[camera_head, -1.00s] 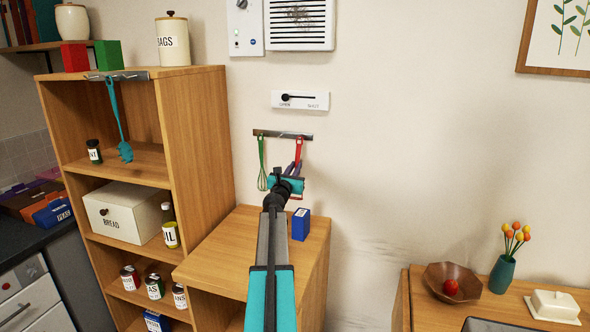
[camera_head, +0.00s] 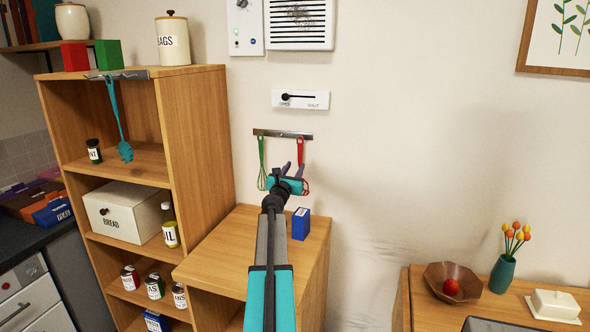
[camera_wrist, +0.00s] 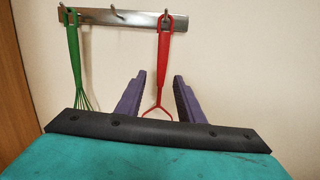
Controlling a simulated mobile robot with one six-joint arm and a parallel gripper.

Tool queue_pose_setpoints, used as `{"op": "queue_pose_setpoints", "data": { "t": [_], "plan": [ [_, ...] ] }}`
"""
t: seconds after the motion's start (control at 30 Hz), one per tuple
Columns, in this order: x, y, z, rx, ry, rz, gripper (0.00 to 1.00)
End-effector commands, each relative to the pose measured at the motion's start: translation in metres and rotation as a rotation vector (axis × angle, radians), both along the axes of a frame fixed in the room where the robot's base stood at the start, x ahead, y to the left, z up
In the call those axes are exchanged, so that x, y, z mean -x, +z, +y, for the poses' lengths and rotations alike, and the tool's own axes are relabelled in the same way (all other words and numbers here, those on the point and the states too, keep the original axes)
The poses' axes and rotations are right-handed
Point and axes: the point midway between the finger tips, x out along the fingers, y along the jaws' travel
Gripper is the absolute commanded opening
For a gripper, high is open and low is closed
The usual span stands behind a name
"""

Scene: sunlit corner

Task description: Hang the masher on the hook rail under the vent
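The red masher (camera_head: 301,150) hangs by its handle top from the right hook of the hook rail (camera_head: 283,134), on the wall below the vent (camera_head: 300,22). It also shows in the wrist view (camera_wrist: 164,45), hanging nearly upright with its wire lower end partly hidden by my gripper. My gripper (camera_head: 293,166) is in front of the rail, just below it. In the wrist view my gripper (camera_wrist: 158,80) is open, its purple fingers apart on either side of the masher with a gap to each. Its middle hook (camera_wrist: 115,13) is bare.
A green whisk (camera_wrist: 73,45) hangs from the left hook, close to my gripper. A blue box (camera_head: 301,224) stands on the low cabinet (camera_head: 240,240) below. A tall shelf (camera_head: 200,140) stands to the left.

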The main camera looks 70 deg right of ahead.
Motion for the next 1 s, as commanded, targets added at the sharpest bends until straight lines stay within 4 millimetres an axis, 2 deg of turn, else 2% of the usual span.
{"op": "queue_pose_setpoints", "data": {
  "t": [1.0],
  "plan": [
    [0.008,-0.014,0.098,0.000,0.001,-0.002,0.35]
  ]
}}
